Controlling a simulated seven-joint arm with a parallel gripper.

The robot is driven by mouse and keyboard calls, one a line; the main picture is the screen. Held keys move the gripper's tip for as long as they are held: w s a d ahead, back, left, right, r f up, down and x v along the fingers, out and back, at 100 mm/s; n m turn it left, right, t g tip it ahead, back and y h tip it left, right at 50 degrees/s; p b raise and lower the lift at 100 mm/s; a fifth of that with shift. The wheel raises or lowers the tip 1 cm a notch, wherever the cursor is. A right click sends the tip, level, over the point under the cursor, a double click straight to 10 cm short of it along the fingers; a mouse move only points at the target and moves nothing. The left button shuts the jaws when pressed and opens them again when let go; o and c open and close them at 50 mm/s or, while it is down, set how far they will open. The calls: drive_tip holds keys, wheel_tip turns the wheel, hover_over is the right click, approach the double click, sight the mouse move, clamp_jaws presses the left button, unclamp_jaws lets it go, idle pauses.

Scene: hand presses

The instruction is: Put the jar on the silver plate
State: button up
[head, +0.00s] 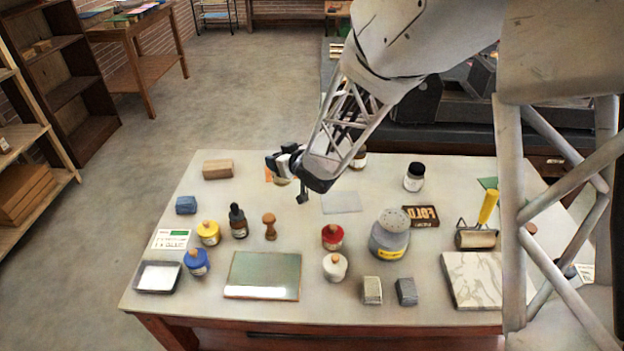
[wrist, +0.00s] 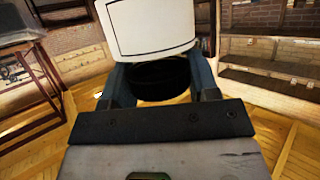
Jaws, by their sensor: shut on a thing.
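My gripper (head: 286,164) is shut on a jar with a white label and a dark lid. The jar (wrist: 150,28) fills the top middle of the wrist view, with my dark fingers (wrist: 160,85) on either side of it. In the head view the jar is mostly hidden by the gripper, over the back left-centre of the table. The silver plate (head: 341,202) looks like the thin pale grey sheet lying flat on the table, to the right of and nearer than the gripper. Its top is bare.
An orange patch (head: 268,174) shows beside the gripper. Another black-lidded jar (head: 414,178) stands right of the plate; one more (head: 358,160) is partly behind my arm. A wooden pawn-like piece (head: 269,227), red-lidded pot (head: 333,236) and grey shaker (head: 390,236) stand nearer on the table (head: 215,331).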

drive_tip(key=w+d, duration=0.2)
drive_tip(key=d, duration=0.7)
drive_tip(key=w+d, duration=0.3)
drive_tip(key=d, duration=0.5)
drive_tip(key=shift+d+r+g, duration=0.3)
drive_tip(key=shift+d+r, duration=0.05)
drive_tip(key=shift+r, duration=0.05)
wheel_tip(320, 180, down, 6)
drive_tip(key=shift+f, duration=0.15)
drive_tip(key=shift+f, duration=1.85)
drive_tip(key=shift+f, duration=0.1)
drive_tip(key=o, duration=1.1)
drive_tip(key=shift+f, duration=0.1)
drive_tip(key=shift+o, duration=0.2)
drive_tip(key=shift+r, duration=0.2)
